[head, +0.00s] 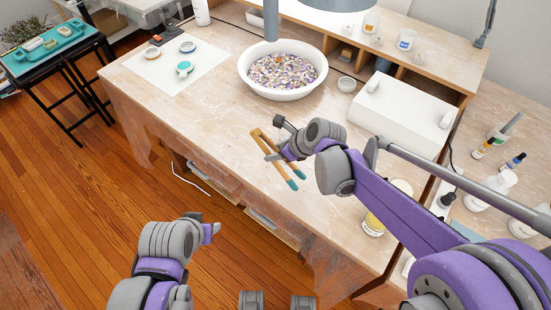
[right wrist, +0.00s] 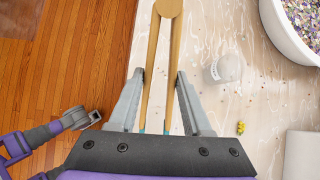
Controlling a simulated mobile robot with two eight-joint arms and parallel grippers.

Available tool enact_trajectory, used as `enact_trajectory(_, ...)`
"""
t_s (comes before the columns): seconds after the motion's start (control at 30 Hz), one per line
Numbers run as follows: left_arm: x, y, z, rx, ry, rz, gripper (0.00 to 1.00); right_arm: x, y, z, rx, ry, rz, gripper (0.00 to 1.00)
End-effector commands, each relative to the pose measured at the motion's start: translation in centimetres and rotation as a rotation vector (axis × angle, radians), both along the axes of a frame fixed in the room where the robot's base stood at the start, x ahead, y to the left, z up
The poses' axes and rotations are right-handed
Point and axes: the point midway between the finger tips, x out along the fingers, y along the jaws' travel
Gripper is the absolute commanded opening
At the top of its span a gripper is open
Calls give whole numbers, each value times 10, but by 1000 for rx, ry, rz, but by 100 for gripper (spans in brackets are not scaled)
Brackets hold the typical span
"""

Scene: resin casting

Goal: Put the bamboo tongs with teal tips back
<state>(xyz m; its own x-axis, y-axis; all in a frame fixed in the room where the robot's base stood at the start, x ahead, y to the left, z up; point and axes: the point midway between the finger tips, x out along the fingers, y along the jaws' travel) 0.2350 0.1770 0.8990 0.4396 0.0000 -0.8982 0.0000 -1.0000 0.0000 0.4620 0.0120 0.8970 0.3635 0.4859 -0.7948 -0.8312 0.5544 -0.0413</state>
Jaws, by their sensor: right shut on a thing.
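The bamboo tongs (head: 259,146) are pale brown with teal tips (head: 292,184). My right gripper (head: 280,155) is shut on them, over the front part of the pale worktable (head: 225,130). In the right wrist view the tongs (right wrist: 168,50) run between the two grey fingers, joined end at the top and teal tips near the gripper's base. Whether they touch the tabletop I cannot tell. My left gripper (head: 212,232) is empty, in front of the table over the floor; its jaw opening is not clear.
A white bowl of colourful chips (head: 243,72) stands behind the tongs. A white box (head: 400,115) is to the right. A white sheet (head: 150,68) carries small round items. A teal tray (head: 85,32) sits on a black stand at left. A small whitish cup (right wrist: 226,68) stands near the tongs.

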Motion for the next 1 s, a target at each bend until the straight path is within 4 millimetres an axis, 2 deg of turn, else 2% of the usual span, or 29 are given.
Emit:
enact_trajectory(0.1,0,0,-2,0,1,0,50,0,0,-19,0,0,0,42)
enact_trajectory(0.23,-1,0,-4,0,2,0,50,0,0,-32,0,0,-1,42)
enact_trajectory(0.53,-1,0,-4,0,2,0,50,0,0,-34,0,0,-1,42)
enact_trajectory(1.0,-3,0,-15,0,6,0,50,0,0,-46,0,0,-1,42)
